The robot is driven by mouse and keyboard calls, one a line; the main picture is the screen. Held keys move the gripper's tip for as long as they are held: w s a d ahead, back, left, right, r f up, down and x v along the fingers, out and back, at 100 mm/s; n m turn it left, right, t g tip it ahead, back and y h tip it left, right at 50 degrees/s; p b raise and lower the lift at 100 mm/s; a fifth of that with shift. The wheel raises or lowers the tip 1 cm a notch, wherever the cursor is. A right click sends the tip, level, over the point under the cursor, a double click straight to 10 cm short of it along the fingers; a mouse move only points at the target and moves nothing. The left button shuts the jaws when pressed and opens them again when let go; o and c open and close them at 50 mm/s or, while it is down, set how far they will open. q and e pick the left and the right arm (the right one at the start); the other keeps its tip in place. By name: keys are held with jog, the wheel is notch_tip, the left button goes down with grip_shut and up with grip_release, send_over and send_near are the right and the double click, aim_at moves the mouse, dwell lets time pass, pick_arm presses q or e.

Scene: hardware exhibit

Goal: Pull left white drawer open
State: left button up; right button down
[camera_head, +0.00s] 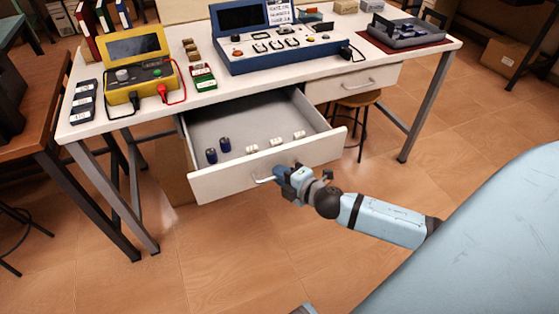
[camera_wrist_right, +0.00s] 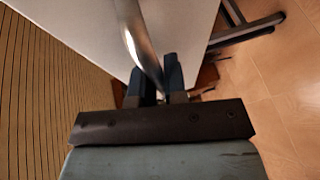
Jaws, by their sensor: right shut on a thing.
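The left white drawer (camera_head: 240,178) is pulled well out from under the white table, and its inside shows in the head view. My right gripper (camera_head: 277,176) is at the drawer's front, shut on the metal handle (camera_head: 262,180). In the right wrist view the handle (camera_wrist_right: 138,40) runs down between the fingers of my right gripper (camera_wrist_right: 158,85), close to the white drawer front (camera_wrist_right: 185,30). The fingertips are partly hidden by the handle. My left gripper is not seen.
The white table (camera_head: 240,85) carries a yellow meter case (camera_head: 138,70), a blue console (camera_head: 270,55) and a grey tray (camera_head: 405,35). A closed right drawer (camera_head: 350,84) has a stool (camera_head: 360,100) below it. A brown table (camera_head: 45,100) stands at left. The floor in front is clear.

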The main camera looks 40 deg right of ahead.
jog(key=c, duration=1.5)
grip_release()
jog(key=shift+o, duration=0.2)
pick_arm(q)
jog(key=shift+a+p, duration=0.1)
jog(key=shift+p, duration=0.4)
pick_arm(e)
jog(key=v, duration=1.3)
jog(key=shift+s, duration=0.4)
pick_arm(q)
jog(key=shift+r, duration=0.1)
pick_arm(e)
jog(key=shift+d+r, duration=0.1)
jog(key=shift+d, duration=0.05)
